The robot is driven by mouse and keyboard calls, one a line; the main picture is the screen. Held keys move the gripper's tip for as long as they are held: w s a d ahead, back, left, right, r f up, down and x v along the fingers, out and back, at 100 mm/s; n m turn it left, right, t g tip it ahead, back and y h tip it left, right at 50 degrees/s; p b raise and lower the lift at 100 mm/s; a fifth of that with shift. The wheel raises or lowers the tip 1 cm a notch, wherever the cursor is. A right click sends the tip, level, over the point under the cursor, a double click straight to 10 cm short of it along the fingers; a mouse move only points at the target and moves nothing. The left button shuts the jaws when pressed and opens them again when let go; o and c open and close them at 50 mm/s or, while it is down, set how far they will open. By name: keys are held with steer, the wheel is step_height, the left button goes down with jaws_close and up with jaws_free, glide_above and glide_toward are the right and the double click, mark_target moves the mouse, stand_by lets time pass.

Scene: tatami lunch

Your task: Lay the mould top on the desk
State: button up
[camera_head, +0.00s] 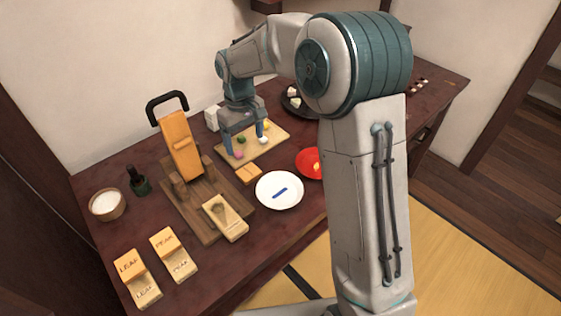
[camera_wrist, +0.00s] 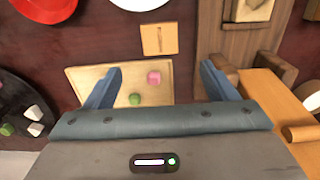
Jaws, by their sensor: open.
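A small light-wood block (camera_head: 248,173) with a dark line across it, which looks like the mould top, lies flat on the dark red desk (camera_head: 95,215). It sits between the sweets board and the white plate, and shows in the wrist view (camera_wrist: 159,39) with a narrow gap to the board. An open mould base (camera_head: 232,225) with a rounded hollow lies at the front of the press. My gripper (camera_head: 245,140) is open and empty above the sweets board; its two blue fingers also show in the wrist view (camera_wrist: 161,68), apart from the block.
The sweets board (camera_head: 272,148) holds small coloured sweets. The wooden press (camera_head: 205,232) with a raised black-handled lever (camera_head: 180,148) stands left. A white plate (camera_head: 268,202) and a red plate (camera_head: 308,172) lie right. LEAF (camera_head: 131,266) and PEAK (camera_head: 164,242) moulds lie front left.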

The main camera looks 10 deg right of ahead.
steer(key=s+d+r+m+t, duration=0.1)
steer(key=s+d+r, duration=0.2)
steer(key=s+d, duration=0.15)
steer(key=s+d+r+m, duration=0.2)
steer(key=s+d+r, duration=0.15)
steer(key=s, duration=0.25)
steer(key=s+d+f+m+t, duration=0.1)
steer(key=s+d+m, duration=0.2)
steer(key=s+d, duration=0.4)
steer(key=s, duration=0.8)
steer(key=shift+d+f+m, duration=0.15)
steer(key=shift+d+m, duration=0.05)
steer(key=shift+m, duration=0.2)
steer(key=shift+w, duration=0.1)
